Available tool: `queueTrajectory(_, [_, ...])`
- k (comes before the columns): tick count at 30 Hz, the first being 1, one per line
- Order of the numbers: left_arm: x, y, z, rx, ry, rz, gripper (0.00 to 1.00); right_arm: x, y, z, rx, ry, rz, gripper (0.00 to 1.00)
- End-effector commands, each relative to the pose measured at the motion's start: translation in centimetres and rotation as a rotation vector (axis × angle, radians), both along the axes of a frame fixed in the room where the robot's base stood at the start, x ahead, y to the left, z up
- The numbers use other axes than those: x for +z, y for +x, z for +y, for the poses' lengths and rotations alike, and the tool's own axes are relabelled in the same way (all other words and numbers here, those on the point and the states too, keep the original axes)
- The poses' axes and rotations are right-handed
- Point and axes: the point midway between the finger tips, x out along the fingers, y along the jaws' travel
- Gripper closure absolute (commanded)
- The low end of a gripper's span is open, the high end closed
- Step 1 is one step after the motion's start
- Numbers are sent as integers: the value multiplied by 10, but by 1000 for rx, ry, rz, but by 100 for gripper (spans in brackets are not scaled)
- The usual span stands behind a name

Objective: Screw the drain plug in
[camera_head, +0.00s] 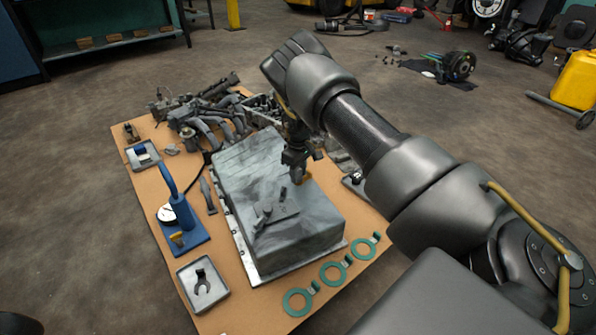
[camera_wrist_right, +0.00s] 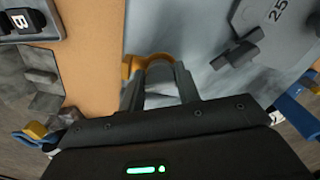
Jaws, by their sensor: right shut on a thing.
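The grey oil pan (camera_head: 270,165) lies upturned on the tan board, and its grey surface shows in the wrist view (camera_wrist_right: 205,50). My right gripper (camera_head: 297,168) reaches down over the pan's right side. It is shut on a small brass-yellow piece, seemingly the drain plug (camera_head: 301,178), which also shows at the fingertips in the right wrist view (camera_wrist_right: 147,60). The plug is at or just above the pan; whether it sits in a hole is hidden. My left gripper is not in view.
A dark grey fitting (camera_head: 275,214) lies on the pan. A blue stand (camera_head: 180,217), a tray with a forked piece (camera_head: 204,285) and green rings (camera_head: 333,273) stand around it. Engine parts (camera_head: 205,125) crowd the far side.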

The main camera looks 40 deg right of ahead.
Motion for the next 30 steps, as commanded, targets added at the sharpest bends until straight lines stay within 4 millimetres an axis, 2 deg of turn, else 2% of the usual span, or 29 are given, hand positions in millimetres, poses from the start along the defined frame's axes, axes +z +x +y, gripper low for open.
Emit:
queueTrajectory(1, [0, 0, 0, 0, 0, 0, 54, 0, -1, 0, 2, 2, 2, 91])
queueTrajectory(2, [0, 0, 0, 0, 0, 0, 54, -1, -1, 0, 2, 2, 2, 66])
queueTrajectory(5, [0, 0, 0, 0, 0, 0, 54, -1, -1, 0, 3, 1, 2, 53])
queueTrajectory(17, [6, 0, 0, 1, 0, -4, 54, 5, 0, 0, 5, 0, 0, 53])
queueTrajectory(30, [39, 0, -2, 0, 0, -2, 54, 42, 0, 0, 5, 1, 0, 53])
